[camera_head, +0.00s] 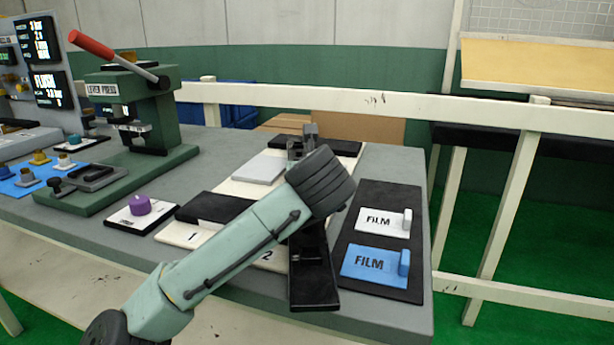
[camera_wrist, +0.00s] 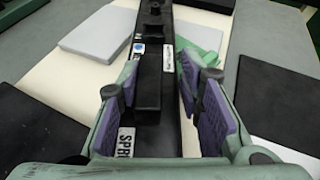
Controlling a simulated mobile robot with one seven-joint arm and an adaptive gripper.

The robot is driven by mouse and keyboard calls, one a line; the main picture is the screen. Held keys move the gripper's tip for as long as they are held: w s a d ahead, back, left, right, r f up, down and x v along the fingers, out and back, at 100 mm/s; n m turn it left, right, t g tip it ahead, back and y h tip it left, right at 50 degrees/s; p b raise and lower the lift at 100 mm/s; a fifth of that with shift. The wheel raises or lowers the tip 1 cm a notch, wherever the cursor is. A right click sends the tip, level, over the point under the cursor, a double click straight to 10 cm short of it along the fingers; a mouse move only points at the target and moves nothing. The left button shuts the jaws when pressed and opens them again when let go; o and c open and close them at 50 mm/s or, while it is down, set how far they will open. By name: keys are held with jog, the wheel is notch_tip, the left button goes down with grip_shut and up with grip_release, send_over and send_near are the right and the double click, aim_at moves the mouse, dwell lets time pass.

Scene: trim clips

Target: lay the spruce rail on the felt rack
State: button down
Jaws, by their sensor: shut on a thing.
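The spruce rail (camera_wrist: 155,125) is a long black bar with a raised block and a white label starting "SPR" in the wrist view. My gripper (camera_wrist: 165,115) has its purple-padded fingers on either side of it and is shut on it. In the head view the black rail (camera_head: 314,278) extends from under my wrist toward the table's front edge. My arm hides its far part and most of the gripper. A pale board (camera_head: 176,236) marked 1 and 2 lies under and beside it, with dark pads on it. I cannot tell which piece is the felt rack.
A grey plate (camera_head: 258,168) lies on the board. Two FILM blocks, white (camera_head: 378,222) and blue (camera_head: 372,262), sit on a dark mat (camera_head: 352,285) at right. A purple knob (camera_head: 140,205) and green lever press (camera_head: 150,120) stand left. A pale railing (camera_head: 350,100) runs behind.

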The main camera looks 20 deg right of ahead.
jog(key=shift+f, duration=0.35)
jog(key=shift+f, duration=0.1)
jog(key=c, duration=1.1)
grip_release()
